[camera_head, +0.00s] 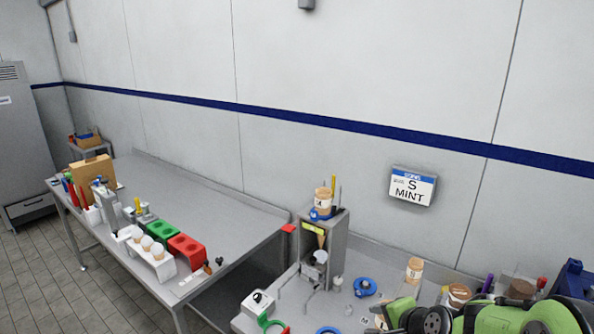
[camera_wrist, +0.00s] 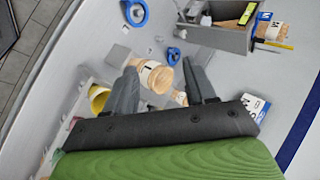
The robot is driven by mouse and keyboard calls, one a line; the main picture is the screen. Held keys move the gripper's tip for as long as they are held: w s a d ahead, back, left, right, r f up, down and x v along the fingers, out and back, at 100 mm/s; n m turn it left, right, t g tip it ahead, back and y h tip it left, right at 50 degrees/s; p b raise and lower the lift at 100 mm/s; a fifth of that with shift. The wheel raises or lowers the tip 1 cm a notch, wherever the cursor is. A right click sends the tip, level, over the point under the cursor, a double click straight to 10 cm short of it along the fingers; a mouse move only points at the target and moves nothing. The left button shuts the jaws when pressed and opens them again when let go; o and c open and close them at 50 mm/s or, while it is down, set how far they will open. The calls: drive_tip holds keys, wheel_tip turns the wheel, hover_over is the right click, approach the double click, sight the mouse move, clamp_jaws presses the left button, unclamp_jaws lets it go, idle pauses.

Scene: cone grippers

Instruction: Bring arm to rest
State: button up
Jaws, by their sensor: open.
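My gripper (camera_wrist: 161,67) is open, with its two dark fingers apart in the wrist view. A tan cup marked L (camera_wrist: 157,77) shows between and beyond the fingers, and I see no contact with them. My green and black arm (camera_head: 490,316) is low at the right of the head view, over the near bench. The fingertips cannot be made out clearly there.
The near bench holds a grey dispenser stand (camera_head: 325,250), blue rings (camera_head: 365,287) and a tan cup (camera_head: 414,270). A long table (camera_head: 215,207) at left carries red and green blocks (camera_head: 186,248). A MINT sign (camera_head: 411,187) hangs on the wall. Open air lies above the benches.

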drive_tip(key=s+a+r+n+g+h+b, duration=0.1)
drive_tip(key=s+r+n, duration=0.2)
drive_tip(key=s, duration=0.9)
drive_tip(key=s+a+r+n+g+h+b, duration=0.1)
drive_tip(key=s+a+r+n+b, duration=0.1)
drive_tip(key=s+n, duration=0.8)
drive_tip(key=s+r, duration=0.1)
drive_tip(key=s, duration=0.1)
drive_tip(key=shift+s+a+n+g+h, duration=0.15)
drive_tip(key=shift+s+n+g+h, duration=0.15)
drive_tip(key=shift+s, duration=0.1)
